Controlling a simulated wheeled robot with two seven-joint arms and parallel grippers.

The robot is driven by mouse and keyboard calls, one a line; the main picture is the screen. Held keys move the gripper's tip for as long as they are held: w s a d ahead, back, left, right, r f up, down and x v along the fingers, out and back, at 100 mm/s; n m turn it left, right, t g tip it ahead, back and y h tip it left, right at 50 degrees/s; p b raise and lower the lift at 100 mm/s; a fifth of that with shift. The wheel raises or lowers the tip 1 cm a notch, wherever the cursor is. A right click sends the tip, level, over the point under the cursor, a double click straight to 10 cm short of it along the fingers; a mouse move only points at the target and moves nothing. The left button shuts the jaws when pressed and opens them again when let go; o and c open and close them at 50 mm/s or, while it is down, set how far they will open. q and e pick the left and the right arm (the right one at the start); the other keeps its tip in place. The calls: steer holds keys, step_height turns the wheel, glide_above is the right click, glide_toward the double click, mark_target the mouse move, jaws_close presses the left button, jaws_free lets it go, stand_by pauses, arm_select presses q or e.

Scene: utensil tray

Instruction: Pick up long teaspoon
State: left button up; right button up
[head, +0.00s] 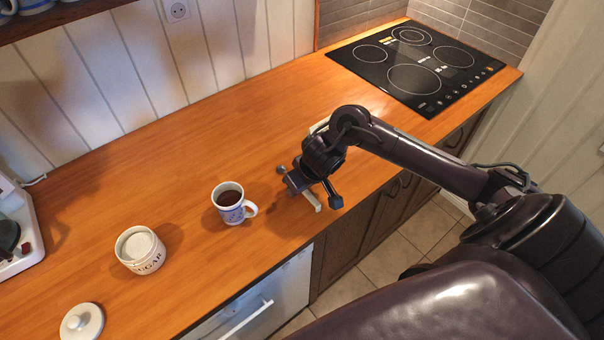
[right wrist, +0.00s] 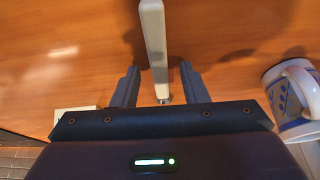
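My right gripper (head: 309,187) is low over the wooden counter, just right of the mug in the head view. In the right wrist view its two dark fingers (right wrist: 158,85) are spread apart. A long, narrow, pale bar (right wrist: 155,45) runs between them with clear gaps on both sides. A small grey tip shows at its near end. I cannot tell whether the bar is the long teaspoon or part of a tray. In the head view a pale strip (head: 312,202) shows beneath the gripper; the arm hides the rest. My left gripper is out of view.
A mug with dark drink (head: 231,202) stands close by and also shows in the right wrist view (right wrist: 290,100). A sugar pot (head: 140,251) and white lid (head: 82,321) are further left. A black hob (head: 413,72) is at the back right. The counter's front edge is near.

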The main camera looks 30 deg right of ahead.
steer(key=shift+f, duration=0.15)
jaws_close()
stand_by(0.4)
steer(key=shift+r, duration=0.45)
step_height(320, 180, up, 20)
steer(key=p, duration=0.9)
steer(key=shift+f, duration=0.15)
